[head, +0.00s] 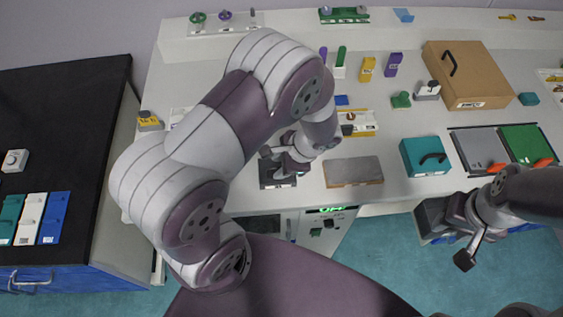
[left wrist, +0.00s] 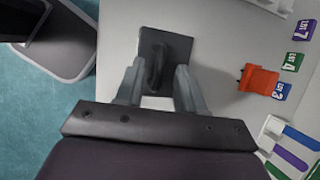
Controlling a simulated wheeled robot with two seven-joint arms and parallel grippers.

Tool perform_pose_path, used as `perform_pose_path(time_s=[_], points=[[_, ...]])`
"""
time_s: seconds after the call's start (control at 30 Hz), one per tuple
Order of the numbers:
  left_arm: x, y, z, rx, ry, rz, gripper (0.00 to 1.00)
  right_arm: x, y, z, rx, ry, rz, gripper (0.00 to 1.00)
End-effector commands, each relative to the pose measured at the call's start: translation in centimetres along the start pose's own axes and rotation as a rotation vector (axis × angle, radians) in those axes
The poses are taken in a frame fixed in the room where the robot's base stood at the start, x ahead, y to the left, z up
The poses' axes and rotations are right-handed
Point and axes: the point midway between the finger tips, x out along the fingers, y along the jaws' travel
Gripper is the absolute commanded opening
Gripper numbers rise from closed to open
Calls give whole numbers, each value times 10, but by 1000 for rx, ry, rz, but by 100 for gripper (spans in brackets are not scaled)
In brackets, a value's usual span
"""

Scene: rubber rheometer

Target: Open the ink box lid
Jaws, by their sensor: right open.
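A small dark grey box with a raised loop handle, which I take as the ink box, sits near the table's front edge in the head view (head: 277,182). Its flat top looks closed in the left wrist view (left wrist: 180,45). My left gripper (head: 285,158) is directly above it and partly hides it. In the left wrist view the left gripper's fingers (left wrist: 156,75) are apart, one on each side of the dark handle (left wrist: 154,62), with gaps visible. My right gripper (head: 450,238) is open and empty, low at the right, in front of the table.
A grey-brown slab (head: 353,171) lies right of the dark box. A teal box with a handle (head: 425,156) and a cardboard box (head: 467,75) stand further right. A white-yellow tray (head: 357,124) is behind. An orange-red piece (left wrist: 258,78) lies beside the box in the wrist view.

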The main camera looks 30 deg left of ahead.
Motion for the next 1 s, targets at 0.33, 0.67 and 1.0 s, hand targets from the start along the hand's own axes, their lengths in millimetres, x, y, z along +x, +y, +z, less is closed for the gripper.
perform_pose_path(time_s=[0.33, 0.67, 1.0], points=[[0, 0, 0, -1, 1, 0, 0, 0, 0, 0, 0, 0, 0, 43], [-2, -1, 1, 4, -1, 17, 0, -4, 0, 0, 0, 0, 0, 43], [-13, -12, 9, 52, -1, 133, 0, -38, 0, -4, 0, 0, 0, 43]])
